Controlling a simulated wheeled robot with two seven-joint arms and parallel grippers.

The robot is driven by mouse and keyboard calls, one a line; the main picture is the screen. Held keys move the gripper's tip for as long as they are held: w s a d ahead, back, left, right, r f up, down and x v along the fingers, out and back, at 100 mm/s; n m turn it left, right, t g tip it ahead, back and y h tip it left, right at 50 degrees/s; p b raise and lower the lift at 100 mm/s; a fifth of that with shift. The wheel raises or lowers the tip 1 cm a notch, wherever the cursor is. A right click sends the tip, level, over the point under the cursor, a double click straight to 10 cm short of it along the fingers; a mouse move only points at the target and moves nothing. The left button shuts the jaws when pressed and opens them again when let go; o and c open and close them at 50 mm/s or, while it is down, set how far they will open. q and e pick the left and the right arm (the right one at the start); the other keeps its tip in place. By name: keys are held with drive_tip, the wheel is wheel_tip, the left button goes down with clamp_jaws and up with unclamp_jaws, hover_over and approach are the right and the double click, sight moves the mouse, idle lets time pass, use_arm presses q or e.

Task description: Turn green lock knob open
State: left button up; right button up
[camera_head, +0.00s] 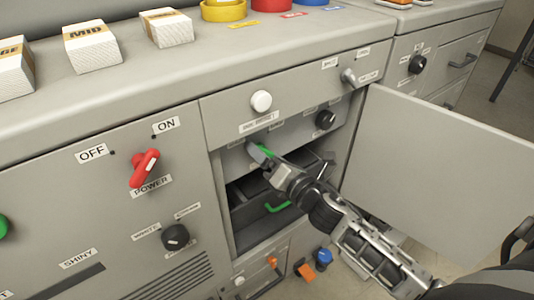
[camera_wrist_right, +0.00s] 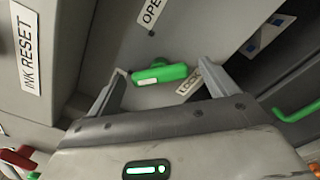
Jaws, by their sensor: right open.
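The green lock knob (camera_head: 266,150) is on a grey panel inside the open compartment, mostly hidden by my right gripper (camera_head: 262,154) in the head view. In the right wrist view the green knob (camera_wrist_right: 160,75) lies roughly crosswise between the two fingers of my right gripper (camera_wrist_right: 162,70). The fingers are spread, with a visible gap on each side of the knob. A partly cut-off label reading "OPE" (camera_wrist_right: 152,12) is above the knob. A partly hidden label starting "LO" (camera_wrist_right: 190,86) is at its right. My left gripper is not in view.
The open cabinet door (camera_head: 440,165) stands right of my right arm. A green handle (camera_head: 278,207) is below the knob, inside the compartment. A black knob (camera_head: 325,120) is to the upper right. A red power switch (camera_head: 144,168) is on the left panel.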

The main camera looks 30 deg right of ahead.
drive_tip(key=shift+w, duration=0.25)
drive_tip(key=c, duration=1)
